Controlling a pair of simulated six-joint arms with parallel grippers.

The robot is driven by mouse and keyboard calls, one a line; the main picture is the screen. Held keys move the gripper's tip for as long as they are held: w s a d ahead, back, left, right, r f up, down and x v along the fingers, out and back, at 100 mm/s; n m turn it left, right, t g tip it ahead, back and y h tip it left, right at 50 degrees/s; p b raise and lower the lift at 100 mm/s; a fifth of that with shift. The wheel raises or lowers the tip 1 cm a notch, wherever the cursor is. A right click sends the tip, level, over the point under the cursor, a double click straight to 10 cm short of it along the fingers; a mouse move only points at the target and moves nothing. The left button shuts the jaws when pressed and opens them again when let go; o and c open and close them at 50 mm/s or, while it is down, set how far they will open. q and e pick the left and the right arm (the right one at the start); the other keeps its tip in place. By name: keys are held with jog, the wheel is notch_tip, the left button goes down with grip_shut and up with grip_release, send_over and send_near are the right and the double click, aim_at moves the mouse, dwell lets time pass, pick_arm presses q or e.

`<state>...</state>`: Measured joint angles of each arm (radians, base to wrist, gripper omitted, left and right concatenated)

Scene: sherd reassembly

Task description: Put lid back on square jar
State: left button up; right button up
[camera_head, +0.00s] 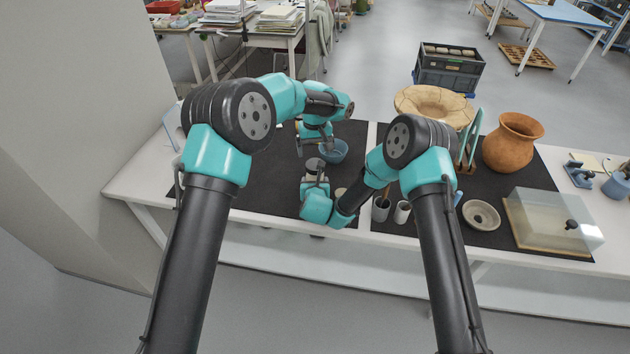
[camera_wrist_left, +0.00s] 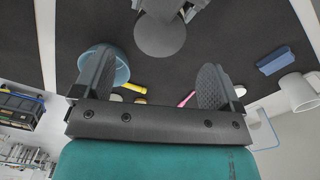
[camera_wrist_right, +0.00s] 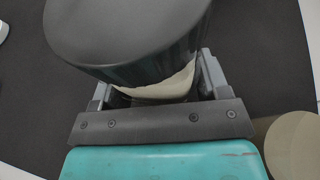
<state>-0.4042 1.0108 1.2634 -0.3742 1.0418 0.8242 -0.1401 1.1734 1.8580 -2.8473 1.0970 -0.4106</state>
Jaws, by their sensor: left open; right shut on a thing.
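My right gripper (camera_head: 315,183) is shut on a dark-topped round piece (camera_wrist_right: 130,35) with a cream lower part. The piece is above the mat, and its dark round face also shows in the left wrist view (camera_wrist_left: 160,36). I cannot tell whether it is the lid or part of the jar. No clearly square jar shows. My left gripper (camera_wrist_left: 155,85) is open and empty, just beyond the held piece in the head view. A beige disc (camera_wrist_right: 294,146) lies on the mat beside the right gripper, partly cut off by the frame.
A blue bowl (camera_head: 333,151) stands close to my left gripper. Yellow and pink sticks (camera_wrist_left: 186,99), a blue block (camera_wrist_left: 273,60) and a white mug (camera_wrist_left: 299,92) lie around. A terracotta vase (camera_head: 513,145), a dish (camera_head: 481,215) and a clear box (camera_head: 553,220) stand at the right.

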aim_at(315, 164)
pick_arm(q)
jog(key=shift+f, duration=3.4)
jog(key=shift+c, duration=0.3)
jog(key=c, duration=0.9)
jog(key=shift+m, duration=1.8)
jog(key=o, duration=1)
